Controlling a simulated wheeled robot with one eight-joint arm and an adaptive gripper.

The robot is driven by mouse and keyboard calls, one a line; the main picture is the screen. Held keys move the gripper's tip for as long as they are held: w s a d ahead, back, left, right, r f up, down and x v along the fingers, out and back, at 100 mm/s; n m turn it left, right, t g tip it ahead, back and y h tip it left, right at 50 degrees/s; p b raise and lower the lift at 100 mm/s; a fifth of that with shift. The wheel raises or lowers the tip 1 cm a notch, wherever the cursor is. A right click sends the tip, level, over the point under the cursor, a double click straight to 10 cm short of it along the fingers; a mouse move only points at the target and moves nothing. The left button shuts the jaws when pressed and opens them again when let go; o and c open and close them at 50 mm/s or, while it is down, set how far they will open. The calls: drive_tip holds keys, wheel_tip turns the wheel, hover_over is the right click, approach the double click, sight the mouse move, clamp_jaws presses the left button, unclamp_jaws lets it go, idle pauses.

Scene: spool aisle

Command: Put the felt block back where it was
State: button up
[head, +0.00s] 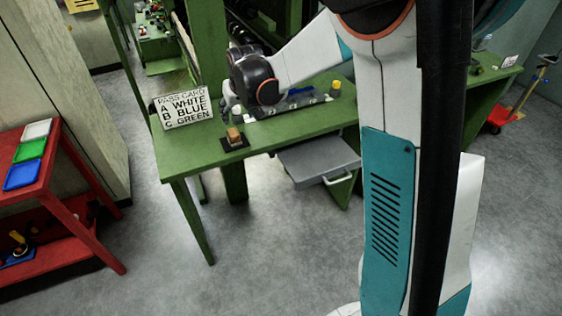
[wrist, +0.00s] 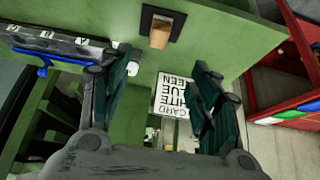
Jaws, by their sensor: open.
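A small tan-brown block, seemingly the felt block (head: 234,135), sits on a dark square pad (head: 236,145) near the front-left end of the green bench (head: 290,130). In the wrist view the block (wrist: 160,38) and its pad (wrist: 146,20) show near the top, beyond my fingertips. My gripper (head: 228,105) is over the bench just behind the block, beside the sign. In the wrist view my gripper (wrist: 158,72) has its fingers wide apart with nothing between them. The block is apart from both fingers.
A pass card sign (head: 184,107) stands at the bench's left end, reading A white, B blue, C green. A grey lettered rack (head: 288,106) lies behind the block, with a yellow-topped item (head: 335,87) nearby. A grey drawer (head: 318,160) juts out below. A red stand (head: 50,190) holds coloured trays.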

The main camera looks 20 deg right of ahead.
drive_tip(key=s+r, duration=0.8)
drive_tip(key=s, duration=0.3)
drive_tip(key=s+t, duration=0.1)
drive_tip(key=s, duration=2.3)
drive_tip(key=shift+s+f, duration=0.25)
drive_tip(key=shift+s, duration=0.05)
